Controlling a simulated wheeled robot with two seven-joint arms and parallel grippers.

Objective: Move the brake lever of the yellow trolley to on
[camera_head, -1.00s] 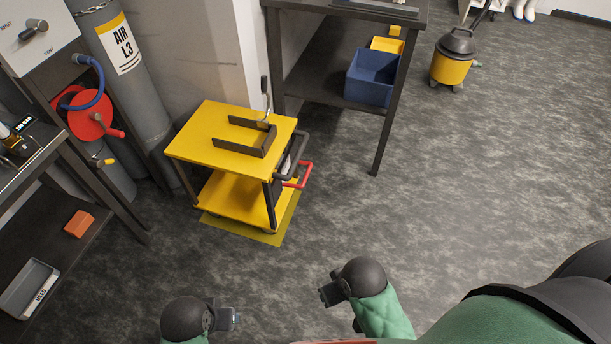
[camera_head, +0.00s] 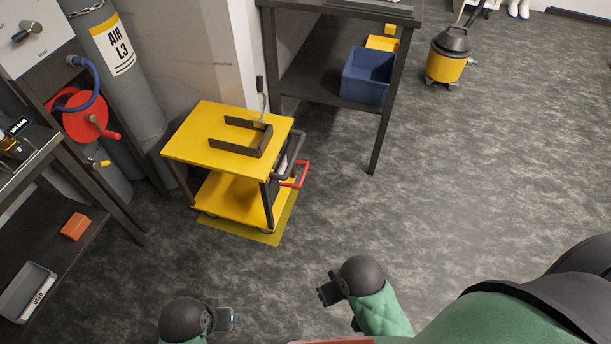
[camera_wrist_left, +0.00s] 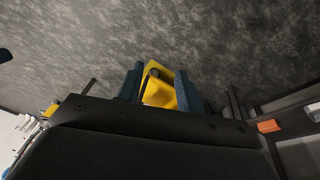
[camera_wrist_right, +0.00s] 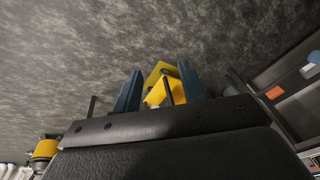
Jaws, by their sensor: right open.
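The yellow trolley (camera_head: 225,145) stands on the floor left of centre in the head view, beyond my grippers. A red loop-shaped bar (camera_head: 298,177), which looks to be the brake lever, sticks out from its right side, below a black handle (camera_head: 292,155). I cannot tell the lever's setting. My left gripper (camera_head: 232,319) and right gripper (camera_head: 325,291) are low in the head view, well apart from the trolley. Both pairs of fingers are spread and empty, with the distant trolley between them in the left wrist view (camera_wrist_left: 157,92) and right wrist view (camera_wrist_right: 156,90).
A dark bracket (camera_head: 240,150) and an upright black-gripped rod (camera_head: 261,86) are at the trolley top. A yellow floor patch (camera_head: 268,238) lies under it. A dark bench (camera_head: 378,135) stands behind right, a hose reel (camera_head: 84,115) left. The floor in front and right is clear.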

